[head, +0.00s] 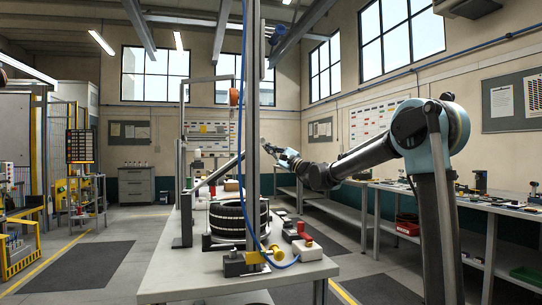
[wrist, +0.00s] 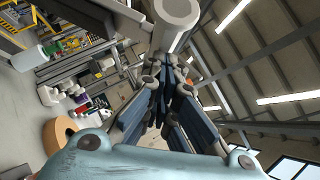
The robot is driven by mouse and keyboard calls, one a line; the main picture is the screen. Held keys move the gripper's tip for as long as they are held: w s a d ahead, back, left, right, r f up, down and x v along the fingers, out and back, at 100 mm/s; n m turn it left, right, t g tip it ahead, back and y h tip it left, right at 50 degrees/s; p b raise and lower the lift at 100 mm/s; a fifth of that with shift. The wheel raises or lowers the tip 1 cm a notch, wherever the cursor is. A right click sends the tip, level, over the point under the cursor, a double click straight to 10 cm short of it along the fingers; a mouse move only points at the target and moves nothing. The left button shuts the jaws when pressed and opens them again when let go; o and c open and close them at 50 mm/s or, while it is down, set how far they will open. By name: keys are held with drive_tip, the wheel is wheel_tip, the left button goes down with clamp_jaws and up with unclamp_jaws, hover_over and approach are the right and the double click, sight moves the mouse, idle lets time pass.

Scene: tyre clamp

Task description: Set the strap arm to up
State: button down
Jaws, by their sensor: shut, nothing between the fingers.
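A grey bar that looks like the strap arm (head: 220,172) slants up to the right above the bench in the head view. Its upper end is near the vertical post and partly hidden by it. A black tyre (head: 238,219) lies flat on the bench below it. My gripper (head: 267,148) is just right of the post, close to the bar's upper end. In the wrist view my gripper (wrist: 168,65) is shut with nothing held. A pale round tube end (wrist: 178,12) shows just beyond the fingertips. I cannot tell if they touch.
The vertical post (head: 252,130) rises in front of the bar. A side bench (head: 465,203) with parts stands right. Floor between the benches is open.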

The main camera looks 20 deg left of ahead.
drive_tip(key=s+a+r+n+g+h, duration=0.2)
drive_tip(key=s+a+r, duration=0.4)
drive_tip(key=a+r, duration=0.3)
drive_tip(key=s+a+r+n+g+h, duration=0.2)
drive_tip(key=s+a+r+n, duration=0.3)
drive_tip(key=a+r, duration=0.4)
drive_tip(key=shift+s+a+r, duration=0.25)
drive_tip(key=shift+s+a, duration=0.45)
drive_tip(key=shift+a, duration=0.5)
